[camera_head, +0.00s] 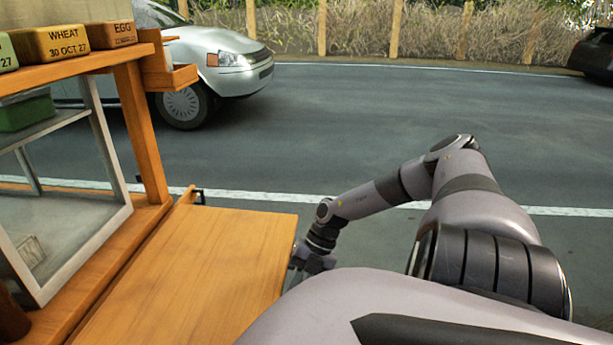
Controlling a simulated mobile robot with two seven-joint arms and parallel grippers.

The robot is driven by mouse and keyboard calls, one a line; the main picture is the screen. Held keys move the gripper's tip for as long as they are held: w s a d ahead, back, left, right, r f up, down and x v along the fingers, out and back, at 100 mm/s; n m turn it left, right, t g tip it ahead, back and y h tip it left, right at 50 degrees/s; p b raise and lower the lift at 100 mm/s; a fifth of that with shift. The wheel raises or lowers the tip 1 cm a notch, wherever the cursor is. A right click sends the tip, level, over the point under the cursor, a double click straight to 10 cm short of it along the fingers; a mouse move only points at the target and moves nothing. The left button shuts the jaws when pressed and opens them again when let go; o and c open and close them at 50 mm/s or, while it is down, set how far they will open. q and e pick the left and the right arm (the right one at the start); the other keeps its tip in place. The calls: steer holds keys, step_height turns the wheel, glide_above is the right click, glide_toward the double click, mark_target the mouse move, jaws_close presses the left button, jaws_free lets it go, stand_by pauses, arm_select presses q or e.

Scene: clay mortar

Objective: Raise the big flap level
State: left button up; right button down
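The big flap (190,275) is a flat wooden panel hinged along the outer edge of the wooden counter (118,262). It sticks out to the right and looks roughly level with the counter; a slight tilt cannot be judged from here. My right gripper (300,268) is at the flap's right edge, close to or touching it. Its fingers are small, dark and partly hidden by the arm, so I cannot tell whether they are open or shut. My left gripper is not in view.
A glass case (62,225) stands on the counter at left. Above it, a wooden shelf (85,62) holds wheat (50,43) and egg (111,34) blocks. A silver car (215,60) stands on the road behind. Open road lies beyond the flap.

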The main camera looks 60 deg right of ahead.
steer(key=shift+w+r, duration=0.35)
steer(key=shift+r, duration=0.2)
steer(key=c, duration=1.2)
jaws_free()
steer(key=shift+s, duration=0.1)
steer(key=shift+f, duration=0.1)
steer(key=v, duration=0.7)
steer(key=shift+s, duration=0.15)
